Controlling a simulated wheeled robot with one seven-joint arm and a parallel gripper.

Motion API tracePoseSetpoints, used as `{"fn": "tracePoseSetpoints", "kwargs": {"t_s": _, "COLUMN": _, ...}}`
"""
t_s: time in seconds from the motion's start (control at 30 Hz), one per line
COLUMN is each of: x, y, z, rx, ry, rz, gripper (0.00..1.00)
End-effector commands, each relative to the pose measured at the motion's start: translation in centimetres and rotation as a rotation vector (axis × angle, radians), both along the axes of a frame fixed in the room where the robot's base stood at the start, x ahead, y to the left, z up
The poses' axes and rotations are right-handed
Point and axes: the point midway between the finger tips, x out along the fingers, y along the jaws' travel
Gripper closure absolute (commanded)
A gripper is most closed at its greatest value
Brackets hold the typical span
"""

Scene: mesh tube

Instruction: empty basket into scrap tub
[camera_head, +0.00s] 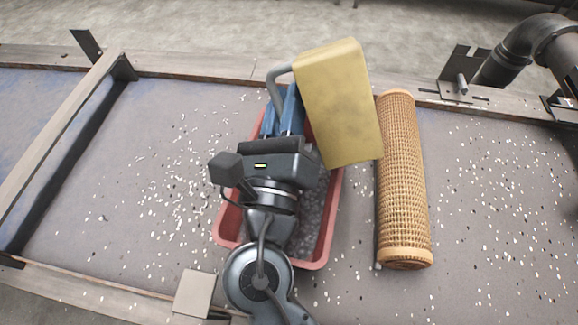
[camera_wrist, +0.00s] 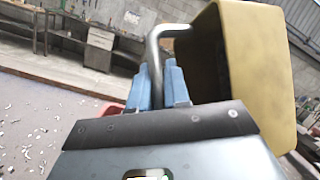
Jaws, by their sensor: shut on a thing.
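My gripper (camera_head: 285,100) is shut on the bent grey metal handle (camera_head: 277,75) of a yellow box-shaped basket (camera_head: 340,105). The basket hangs tilted to the right of my fingers, above the far right part of the red scrap tub (camera_head: 326,240). Its dark left side shows in the wrist view, where the yellow side (camera_wrist: 258,75) faces right; I cannot tell what is inside. My blue fingers also show in the wrist view (camera_wrist: 158,85), around the handle (camera_wrist: 153,55). The tub holds grey granules (camera_head: 312,212); my arm hides much of it.
A tan mesh tube (camera_head: 403,180) lies just right of the tub. White chips are scattered over the grey bench surface (camera_head: 480,200). A dark crossbar (camera_head: 70,150) stands at left and a black pipe (camera_head: 520,45) at the far right.

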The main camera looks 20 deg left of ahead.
Motion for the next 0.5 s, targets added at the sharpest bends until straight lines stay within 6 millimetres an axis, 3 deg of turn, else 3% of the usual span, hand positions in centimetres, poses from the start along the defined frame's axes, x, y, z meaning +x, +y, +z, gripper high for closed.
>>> {"fn": "tracePoseSetpoints", "kwargs": {"t_s": 0.5, "x": -0.29, "y": 0.66, "z": 0.7, "rx": -0.133, "ry": -0.069, "rz": -0.003, "gripper": 1.0}}
